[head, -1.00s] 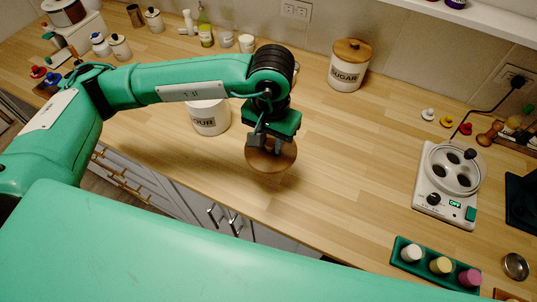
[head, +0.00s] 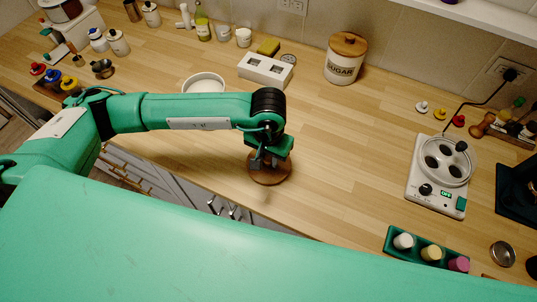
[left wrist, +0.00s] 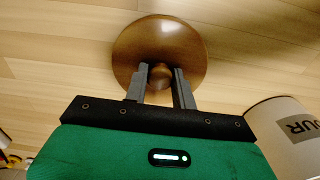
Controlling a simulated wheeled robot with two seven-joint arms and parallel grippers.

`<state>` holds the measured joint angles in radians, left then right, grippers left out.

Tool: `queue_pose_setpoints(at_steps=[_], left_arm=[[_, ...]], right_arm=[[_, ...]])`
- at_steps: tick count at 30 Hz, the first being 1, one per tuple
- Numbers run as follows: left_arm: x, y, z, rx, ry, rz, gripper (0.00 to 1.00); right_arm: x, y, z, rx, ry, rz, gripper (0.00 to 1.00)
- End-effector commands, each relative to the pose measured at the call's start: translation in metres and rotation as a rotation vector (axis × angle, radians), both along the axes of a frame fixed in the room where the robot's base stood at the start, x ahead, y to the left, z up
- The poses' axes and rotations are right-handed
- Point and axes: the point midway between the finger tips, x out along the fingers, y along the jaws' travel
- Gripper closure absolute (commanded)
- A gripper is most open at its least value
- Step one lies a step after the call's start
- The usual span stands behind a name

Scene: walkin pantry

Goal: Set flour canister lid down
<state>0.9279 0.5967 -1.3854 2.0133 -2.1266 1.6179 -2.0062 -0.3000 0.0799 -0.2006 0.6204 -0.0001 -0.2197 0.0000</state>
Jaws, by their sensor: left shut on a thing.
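The round brown wooden flour canister lid (head: 282,172) is flat, knob up, at the counter surface near the front edge. I cannot tell if it touches. My left gripper (head: 268,163) points down at it. In the left wrist view the gripper fingers (left wrist: 161,83) are shut on the knob of the lid (left wrist: 160,38). The white flour canister (head: 203,83) stands lidless to the left, its body mostly hidden behind my forearm; it also shows in the left wrist view (left wrist: 287,142). My right gripper is not in view.
The wooden counter (head: 345,170) is clear right of the lid. A lidded sugar canister (head: 343,65) and a white box with two openings (head: 265,70) stand behind. A white appliance with a round top (head: 437,180) and a green rack (head: 415,250) are at right.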

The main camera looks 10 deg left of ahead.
Motion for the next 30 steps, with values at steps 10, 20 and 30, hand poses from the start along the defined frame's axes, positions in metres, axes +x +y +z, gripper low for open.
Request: queue_pose_setpoints(at_steps=[10,20,30], left_arm=[[0.0,0.0,-0.002,0.0,0.001,0.0,0.52],[0.0,0.0,0.004,0.0,0.0,0.0,0.52],[0.002,-0.001,0.067,-0.002,-0.007,-0.001,0.52]], right_arm=[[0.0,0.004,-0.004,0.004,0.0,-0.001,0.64],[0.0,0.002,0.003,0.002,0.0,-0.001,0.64],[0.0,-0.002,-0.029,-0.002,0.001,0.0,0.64]])
